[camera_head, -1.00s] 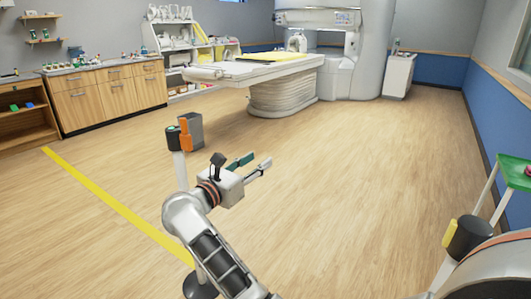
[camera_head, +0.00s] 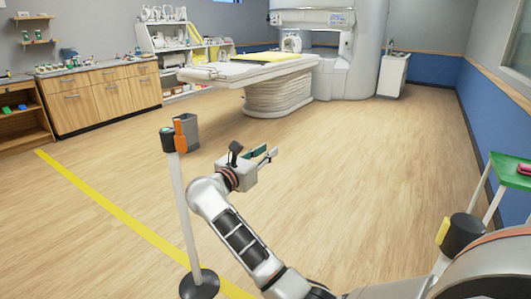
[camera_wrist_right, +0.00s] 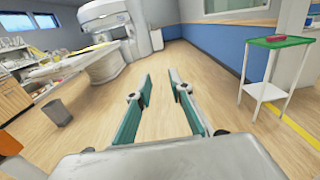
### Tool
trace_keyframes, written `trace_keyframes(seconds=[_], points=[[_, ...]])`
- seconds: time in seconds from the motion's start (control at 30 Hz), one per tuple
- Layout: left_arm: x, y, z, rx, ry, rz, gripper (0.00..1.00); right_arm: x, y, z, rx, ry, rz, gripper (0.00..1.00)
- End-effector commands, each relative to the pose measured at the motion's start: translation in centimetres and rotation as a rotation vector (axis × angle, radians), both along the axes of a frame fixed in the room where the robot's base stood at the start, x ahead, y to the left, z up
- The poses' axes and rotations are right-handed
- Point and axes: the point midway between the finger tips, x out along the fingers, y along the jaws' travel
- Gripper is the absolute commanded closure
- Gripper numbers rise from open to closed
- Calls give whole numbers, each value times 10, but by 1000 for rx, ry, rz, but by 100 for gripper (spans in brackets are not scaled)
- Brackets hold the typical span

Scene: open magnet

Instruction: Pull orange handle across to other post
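The orange handle (camera_head: 180,137) stands upright at the black top of a white post (camera_head: 181,205) on the left in the head view. The post's round dark base (camera_head: 199,284) is on the floor. An orange patch, likely this handle, shows at the left edge of the right wrist view (camera_wrist_right: 9,145). A second post with a black top (camera_head: 464,235) and yellow side piece is at the lower right, partly hidden by my arm. My right gripper (camera_head: 265,154) is right of the handle, apart from it. Its fingers are spread and empty in the right wrist view (camera_wrist_right: 159,95). My left gripper is out of view.
A grey bin (camera_head: 188,131) stands behind the handle. A green-topped stand (camera_head: 507,172) with a red item is at the right. A yellow line (camera_head: 105,201) crosses the floor at left. The scanner bed (camera_head: 250,68) is at the back; the middle floor is clear.

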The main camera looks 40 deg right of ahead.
Motion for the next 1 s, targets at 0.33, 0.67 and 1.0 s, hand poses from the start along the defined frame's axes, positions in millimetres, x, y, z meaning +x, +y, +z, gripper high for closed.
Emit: trace_keyframes(seconds=[0.33, 0.67, 1.0], points=[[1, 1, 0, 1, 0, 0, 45, 0, 0, 0, 0, 0, 0, 73], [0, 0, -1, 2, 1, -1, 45, 0, 1, 0, 0, 0, 0, 66], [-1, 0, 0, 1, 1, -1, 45, -14, 37, -1, 5, 1, 4, 66]])
